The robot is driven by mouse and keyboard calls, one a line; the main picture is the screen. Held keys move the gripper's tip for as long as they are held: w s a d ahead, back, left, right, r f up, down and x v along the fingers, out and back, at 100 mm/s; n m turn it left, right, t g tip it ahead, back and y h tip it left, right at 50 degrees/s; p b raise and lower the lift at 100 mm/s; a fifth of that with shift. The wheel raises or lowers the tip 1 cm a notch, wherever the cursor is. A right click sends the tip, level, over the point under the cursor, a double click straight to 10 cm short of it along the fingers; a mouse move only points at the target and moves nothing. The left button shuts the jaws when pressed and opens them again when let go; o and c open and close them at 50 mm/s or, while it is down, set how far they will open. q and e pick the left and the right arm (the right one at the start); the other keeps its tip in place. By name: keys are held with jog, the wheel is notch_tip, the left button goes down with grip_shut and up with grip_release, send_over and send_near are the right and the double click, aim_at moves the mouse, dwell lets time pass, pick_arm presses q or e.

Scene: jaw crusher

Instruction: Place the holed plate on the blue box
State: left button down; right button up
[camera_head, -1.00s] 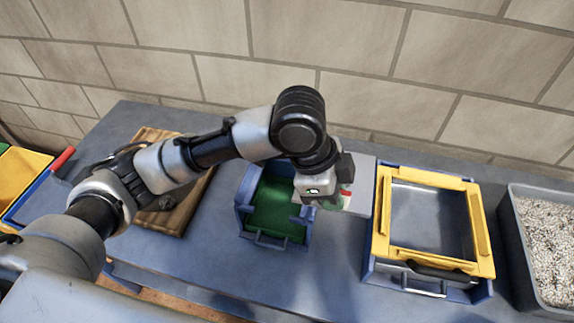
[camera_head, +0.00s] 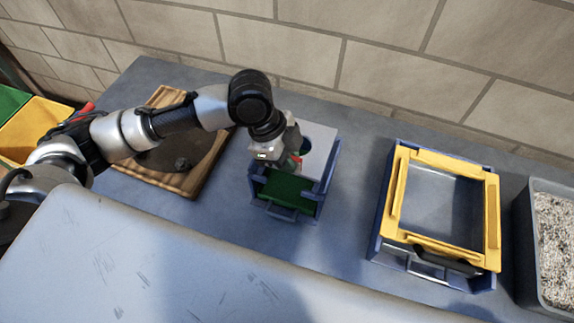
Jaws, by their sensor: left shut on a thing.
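The holed plate (camera_head: 322,140) is a light grey flat sheet with a round opening that shows dark blue. My left gripper (camera_head: 292,163) is shut on it, and its wrist and fingers hide part of the plate. The plate is over the far part of the blue box (camera_head: 284,212), which has a green floor (camera_head: 287,188) visible at its near end. I cannot tell whether the plate touches the box rim. My right gripper is not in view.
A second blue box with a yellow frame (camera_head: 491,215) stands to the right, with clear table between the two boxes. A grey bin of gravel (camera_head: 556,235) is at the far right. A wooden board (camera_head: 200,180) lies left of the box. A brick wall is behind.

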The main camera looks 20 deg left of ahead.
pick_arm(q)
jog(key=shift+f, duration=0.1)
notch_tip(320, 180, down, 3)
jog(key=shift+f+p, duration=0.1)
jog(key=shift+p, duration=0.25)
jog(key=shift+f, duration=0.3)
jog(key=shift+f, duration=0.15)
jog(key=c, duration=1.2)
grip_release()
jog(key=shift+s, duration=0.1)
jog(key=shift+o, duration=0.2)
jog(key=b+v, duration=0.1)
jog(key=v, duration=1.1)
jog(key=shift+b, duration=0.3)
